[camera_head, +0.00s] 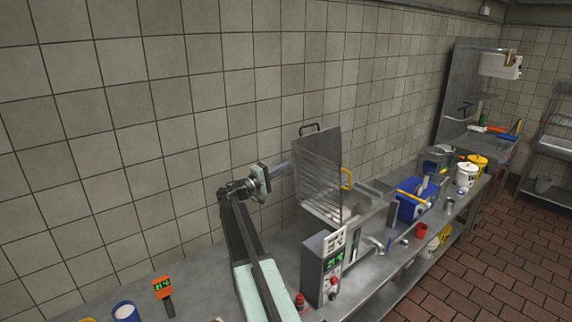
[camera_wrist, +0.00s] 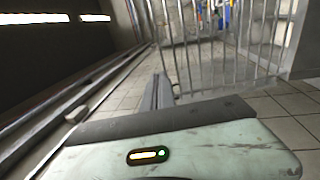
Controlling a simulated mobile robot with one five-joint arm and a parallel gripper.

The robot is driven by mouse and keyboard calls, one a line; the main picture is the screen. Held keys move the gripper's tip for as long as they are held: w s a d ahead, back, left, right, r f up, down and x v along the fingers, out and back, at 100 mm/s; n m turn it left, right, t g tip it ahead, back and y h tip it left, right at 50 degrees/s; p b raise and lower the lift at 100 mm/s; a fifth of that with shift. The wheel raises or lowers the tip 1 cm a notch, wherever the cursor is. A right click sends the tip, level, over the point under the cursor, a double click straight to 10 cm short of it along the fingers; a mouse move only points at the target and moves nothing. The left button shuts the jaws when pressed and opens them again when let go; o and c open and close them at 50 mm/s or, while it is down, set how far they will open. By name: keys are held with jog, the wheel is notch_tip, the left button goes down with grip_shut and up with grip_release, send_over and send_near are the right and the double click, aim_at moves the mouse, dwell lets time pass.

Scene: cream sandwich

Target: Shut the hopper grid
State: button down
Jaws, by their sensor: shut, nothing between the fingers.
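The hopper grid (camera_head: 318,178), a panel of metal bars, stands raised and steeply tilted over the steel hopper (camera_head: 372,207). A yellow handle (camera_head: 347,179) is on its right side. My gripper (camera_head: 287,168) is shut and empty, level with the grid's upper half on its left side. In the wrist view the grid's bars (camera_wrist: 225,45) stand upright ahead and to the right of my shut fingers (camera_wrist: 160,90). I cannot tell whether the fingertips touch the grid.
A control box (camera_head: 324,268) with a green display stands in front of the hopper. A blue machine (camera_head: 412,205), a red cup (camera_head: 421,230) and white buckets (camera_head: 466,173) stand to the right. The tiled wall (camera_head: 180,110) is behind.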

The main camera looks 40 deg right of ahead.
aim_at(312, 152)
jog(key=d, duration=0.3)
jog(key=d+r+p, duration=0.1)
jog(key=d, duration=0.3)
jog(key=s+d, duration=0.1)
jog(key=d, duration=0.3)
jog(key=shift+r, duration=0.4)
jog(key=shift+s+a, duration=0.1)
